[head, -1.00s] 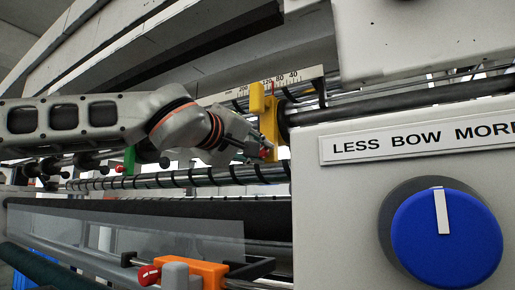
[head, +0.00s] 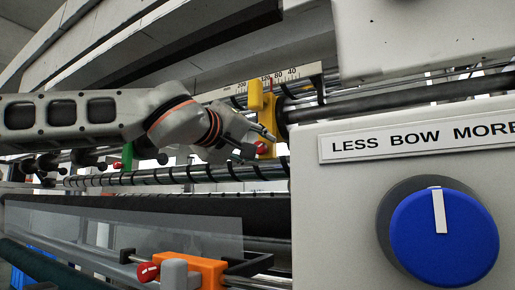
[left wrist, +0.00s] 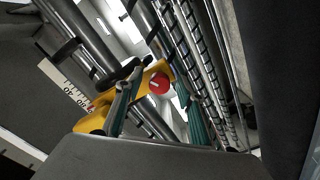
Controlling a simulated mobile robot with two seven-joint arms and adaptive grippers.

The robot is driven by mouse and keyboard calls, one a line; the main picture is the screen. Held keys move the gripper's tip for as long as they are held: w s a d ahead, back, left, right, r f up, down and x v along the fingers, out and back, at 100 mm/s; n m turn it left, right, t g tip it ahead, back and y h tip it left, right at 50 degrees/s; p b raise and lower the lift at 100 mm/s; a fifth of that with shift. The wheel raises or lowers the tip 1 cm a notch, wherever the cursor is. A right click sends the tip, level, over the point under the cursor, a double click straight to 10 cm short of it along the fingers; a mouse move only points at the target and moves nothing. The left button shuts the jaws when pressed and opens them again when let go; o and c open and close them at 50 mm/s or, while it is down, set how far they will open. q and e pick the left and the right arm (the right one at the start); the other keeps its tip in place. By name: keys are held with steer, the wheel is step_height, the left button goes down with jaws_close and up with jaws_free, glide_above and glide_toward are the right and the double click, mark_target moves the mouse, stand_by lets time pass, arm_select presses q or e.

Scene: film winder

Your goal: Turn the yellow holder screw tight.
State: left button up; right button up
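The yellow holder (head: 256,97) sits on the rail below the number scale, left of the grey panel. Its screw has a round red knob (head: 261,147) facing my left gripper (head: 257,143). The left gripper reaches in from the left, and its fingers are spread around the knob's sides. In the left wrist view the red knob (left wrist: 159,83) shows between two teal-padded fingers (left wrist: 158,88), with gaps on both sides. The yellow holder (left wrist: 92,120) is partly hidden behind the left finger there. My right gripper is not in view.
A grey panel with a blue dial (head: 445,238) and a "LESS BOW MORE" label (head: 420,140) stands at right. A black-ringed roller (head: 180,175) runs below the gripper. An orange holder (head: 200,270) with another red knob is lower, and a green holder (head: 127,155) is further left.

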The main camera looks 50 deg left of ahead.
arm_select(q)
steer(key=v, duration=1.2)
stand_by(0.7)
